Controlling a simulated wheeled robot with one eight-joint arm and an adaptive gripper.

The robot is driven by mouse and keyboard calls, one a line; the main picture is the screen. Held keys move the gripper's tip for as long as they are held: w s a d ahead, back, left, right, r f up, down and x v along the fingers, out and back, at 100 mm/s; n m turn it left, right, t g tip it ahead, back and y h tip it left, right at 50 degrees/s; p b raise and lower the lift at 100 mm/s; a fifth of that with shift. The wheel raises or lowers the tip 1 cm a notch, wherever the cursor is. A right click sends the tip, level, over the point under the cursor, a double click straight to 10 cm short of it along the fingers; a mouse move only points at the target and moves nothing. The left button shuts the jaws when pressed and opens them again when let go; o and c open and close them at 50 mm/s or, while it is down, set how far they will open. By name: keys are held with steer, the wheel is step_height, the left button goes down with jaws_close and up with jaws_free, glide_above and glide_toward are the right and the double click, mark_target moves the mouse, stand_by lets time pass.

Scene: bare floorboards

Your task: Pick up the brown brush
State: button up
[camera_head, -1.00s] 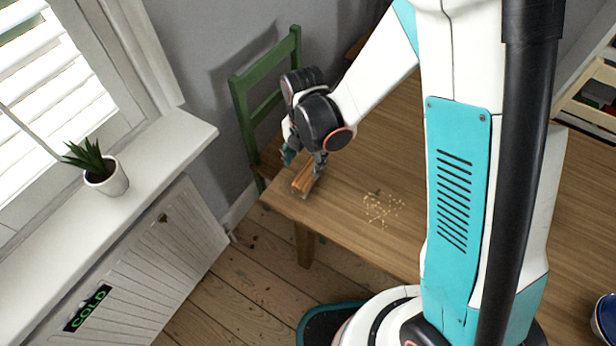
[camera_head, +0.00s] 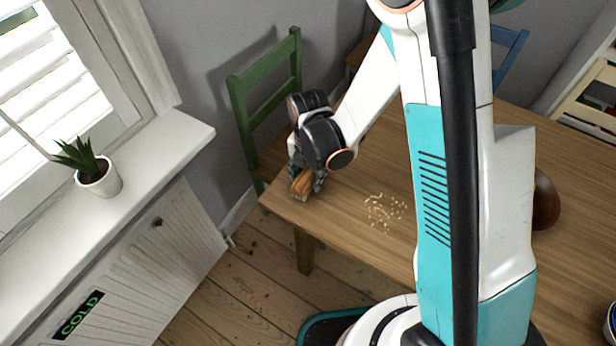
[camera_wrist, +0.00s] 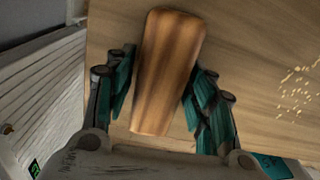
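The brown brush (camera_wrist: 168,70) lies on the wooden table near its corner, its striped wooden back facing up in the wrist view. In the head view the brush (camera_head: 302,184) shows below my gripper, partly hidden by it. My gripper (camera_wrist: 160,95) is open, with one teal finger on each side of the brush. Small gaps seem to remain between the fingers and the brush, narrower on the right. In the head view my gripper (camera_head: 306,176) is down at the table corner.
Scattered crumbs (camera_head: 384,210) lie on the table (camera_head: 350,235) to the right of the brush. A green chair (camera_head: 240,110) stands behind the table corner. A potted plant (camera_head: 98,175) sits on the white windowsill (camera_head: 160,150) at left. A brown rounded object (camera_head: 545,200) is partly hidden by my arm.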

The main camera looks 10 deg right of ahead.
mark_target(308, 172)
steer(key=c, duration=0.6)
steer(key=shift+r, duration=0.1)
step_height(308, 172, up, 20)
steer(key=p, duration=0.7)
